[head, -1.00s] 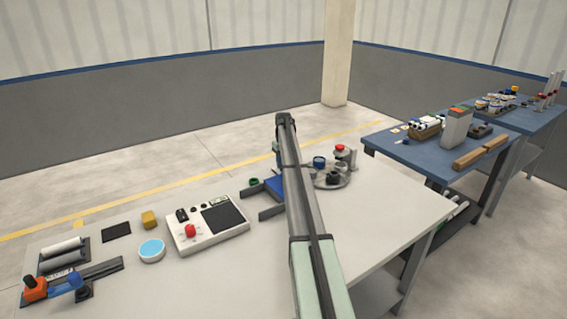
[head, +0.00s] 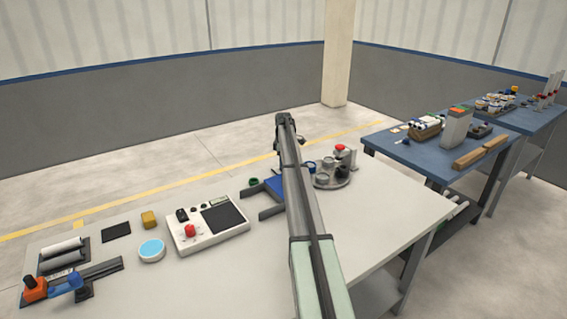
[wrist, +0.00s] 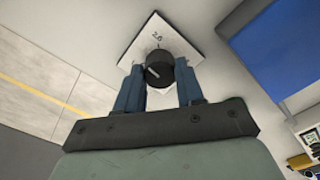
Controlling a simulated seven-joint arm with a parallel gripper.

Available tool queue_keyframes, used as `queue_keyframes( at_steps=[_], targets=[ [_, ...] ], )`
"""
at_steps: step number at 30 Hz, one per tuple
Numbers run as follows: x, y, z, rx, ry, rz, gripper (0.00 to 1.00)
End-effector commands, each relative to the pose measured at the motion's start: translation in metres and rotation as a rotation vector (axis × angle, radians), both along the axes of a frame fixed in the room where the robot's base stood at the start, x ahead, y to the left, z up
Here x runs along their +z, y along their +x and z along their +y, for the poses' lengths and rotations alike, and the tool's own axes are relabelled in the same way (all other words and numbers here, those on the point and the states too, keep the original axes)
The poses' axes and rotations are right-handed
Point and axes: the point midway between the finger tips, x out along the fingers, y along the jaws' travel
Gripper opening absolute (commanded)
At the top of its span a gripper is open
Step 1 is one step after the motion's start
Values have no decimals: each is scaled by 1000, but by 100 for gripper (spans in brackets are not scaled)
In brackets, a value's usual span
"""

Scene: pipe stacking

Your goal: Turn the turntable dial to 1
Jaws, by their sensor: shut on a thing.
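The dial (wrist: 160,66) is a black round knob with a light pointer line, on a white square plate (wrist: 180,36) with small printed marks near its top corner. In the wrist view my gripper (wrist: 160,82) has its two blue fingers on either side of the knob, shut on it. The pointer slants toward the left; which mark it matches is too small to tell. In the head view the turntable (head: 333,184) is a grey disc carrying several cup-like parts and a red-topped piece (head: 340,148). My arm hides the dial and my fingers there.
A blue block with dark prongs (head: 270,190) lies left of my arm. A white control box with a red knob (head: 190,231) and a light-blue round dish (head: 151,250) stand further left. The table's right part (head: 400,208) is clear. Blue tables stand behind at right.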

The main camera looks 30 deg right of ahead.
Motion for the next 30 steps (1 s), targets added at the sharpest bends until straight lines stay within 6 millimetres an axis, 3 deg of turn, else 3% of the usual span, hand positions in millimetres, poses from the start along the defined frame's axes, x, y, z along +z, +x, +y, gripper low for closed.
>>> queue_keyframes(
  at_steps=[18, 30],
  targets=[
    [1, 1, 0, 574, 0, -2, 7],
    [1, 1, 0, 825, 0, -2, 7]
  ],
)
